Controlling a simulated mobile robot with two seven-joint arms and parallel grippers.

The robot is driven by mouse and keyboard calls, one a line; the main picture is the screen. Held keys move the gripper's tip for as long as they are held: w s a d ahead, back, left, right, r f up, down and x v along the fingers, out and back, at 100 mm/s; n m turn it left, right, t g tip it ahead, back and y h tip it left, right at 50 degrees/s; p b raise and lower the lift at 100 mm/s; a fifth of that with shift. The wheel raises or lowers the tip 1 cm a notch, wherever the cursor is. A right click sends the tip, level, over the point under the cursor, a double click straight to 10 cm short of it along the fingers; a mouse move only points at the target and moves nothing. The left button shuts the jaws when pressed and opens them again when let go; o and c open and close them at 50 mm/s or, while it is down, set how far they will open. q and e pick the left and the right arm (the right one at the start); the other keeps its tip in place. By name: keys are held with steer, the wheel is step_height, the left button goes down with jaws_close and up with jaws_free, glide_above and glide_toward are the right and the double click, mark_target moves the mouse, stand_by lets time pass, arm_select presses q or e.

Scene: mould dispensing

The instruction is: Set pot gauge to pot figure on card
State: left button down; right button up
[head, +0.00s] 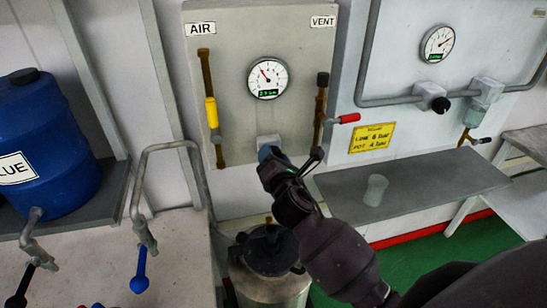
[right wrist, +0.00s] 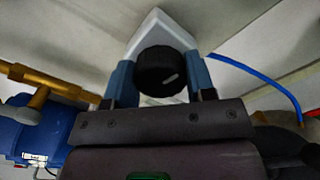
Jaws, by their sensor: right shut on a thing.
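The pot gauge (head: 268,77) is a round white dial on the grey panel below the AIR and VENT labels. Its needle points to the upper left; its small green readout is too small to read surely. The yellow card (head: 372,137) on the right has a LINE row and a POT row; the POT figure looks like 4 bar. My right gripper (head: 268,154) is at the regulator under the gauge. In the right wrist view its blue fingers stand on both sides of the black knob (right wrist: 160,72), shut on it. The knob's pale mark points right and slightly up. My left gripper is out of view.
A yellow-handled valve (head: 212,112) is left of the gauge and a red-handled valve (head: 347,118) is right. A second gauge (head: 437,44) has its own black knob (head: 440,105). A metal pot (head: 270,270) stands below. A grey shelf (head: 440,180) holds a translucent cup (head: 376,190).

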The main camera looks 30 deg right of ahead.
steer(key=shift+m, duration=0.3)
steer(key=o, duration=0.9)
steer(key=shift+o, duration=0.2)
steer(key=b+v, duration=0.1)
steer(key=v, duration=1)
